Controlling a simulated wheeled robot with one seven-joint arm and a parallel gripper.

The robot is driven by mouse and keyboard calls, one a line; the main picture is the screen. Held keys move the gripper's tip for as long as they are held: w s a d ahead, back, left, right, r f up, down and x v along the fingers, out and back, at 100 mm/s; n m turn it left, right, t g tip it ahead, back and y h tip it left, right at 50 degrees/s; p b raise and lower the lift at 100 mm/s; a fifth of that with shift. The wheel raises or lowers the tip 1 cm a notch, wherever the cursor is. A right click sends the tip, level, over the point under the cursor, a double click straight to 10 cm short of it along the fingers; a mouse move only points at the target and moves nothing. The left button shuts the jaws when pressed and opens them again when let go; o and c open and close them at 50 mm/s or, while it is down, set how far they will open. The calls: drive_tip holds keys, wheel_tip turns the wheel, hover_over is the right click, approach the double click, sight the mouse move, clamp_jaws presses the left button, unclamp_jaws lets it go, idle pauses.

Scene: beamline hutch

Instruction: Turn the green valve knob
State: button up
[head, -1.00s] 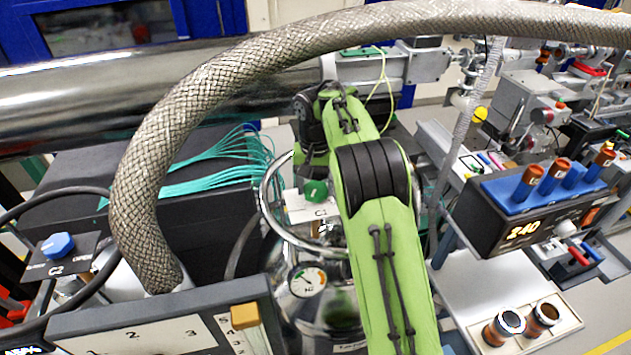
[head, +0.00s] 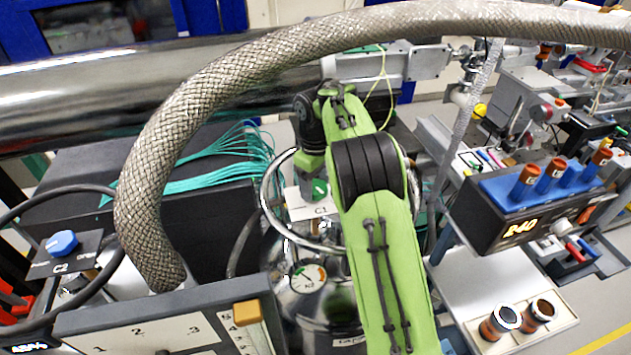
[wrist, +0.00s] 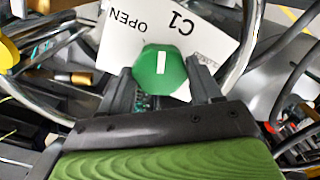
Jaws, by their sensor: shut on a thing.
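The green valve knob (head: 320,189) sits on the white plate marked C1 (head: 302,206), over the metal vessel. In the wrist view the knob (wrist: 161,72) is a green faceted cap with a white bar running nearly up and down the picture. The C1 plate (wrist: 118,45) carries the word OPEN, upside down there. My gripper (wrist: 163,82) has one finger on each side of the knob and is shut on it. In the head view my gripper (head: 308,184) comes down from above, and my arm hides part of the vessel.
A chrome ring (head: 268,205) circles the vessel top around the plate. A thick braided hose (head: 150,190) arches over on the left and behind. A pressure gauge (head: 308,277) is below. A blue knob (head: 62,243) marked C2 is far left; a display box (head: 510,215) stands right.

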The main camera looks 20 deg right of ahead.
sight(316, 186)
drive_tip(key=n, duration=0.7)
idle(0.6)
drive_tip(key=o, duration=1.1)
drive_tip(key=shift+c, duration=0.2)
wheel_tip(316, 186, up, 16)
drive_tip(key=p, duration=0.3)
drive_tip(key=shift+p, duration=0.3)
